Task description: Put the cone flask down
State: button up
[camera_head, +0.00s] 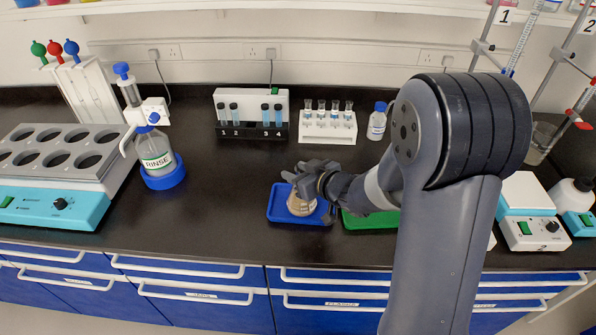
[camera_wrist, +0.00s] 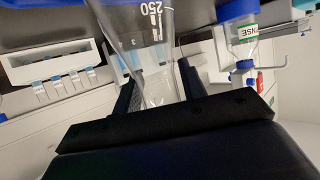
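The cone flask (camera_head: 301,207) is a clear conical glass with a brownish look, upright at the blue tray (camera_head: 276,213) in the head view. I cannot tell whether its base touches the tray or is just above it. My gripper (camera_head: 307,181) is around its upper part and hides the neck. In the wrist view the flask (camera_wrist: 150,35), marked 250, lies between the two fingers (camera_wrist: 157,82), which appear to close on it from both sides. That view is upside down.
A green tray (camera_head: 368,220) lies right of the blue one, partly behind my arm. A vial rack (camera_head: 335,138), a tube holder (camera_head: 251,131) and a rinse bottle (camera_head: 157,155) stand behind and left. The black bench left of the blue tray is clear.

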jog(key=shift+o, duration=1.1)
jog(key=shift+r, duration=0.15)
jog(key=p+v, duration=0.1)
jog(key=v, duration=1.1)
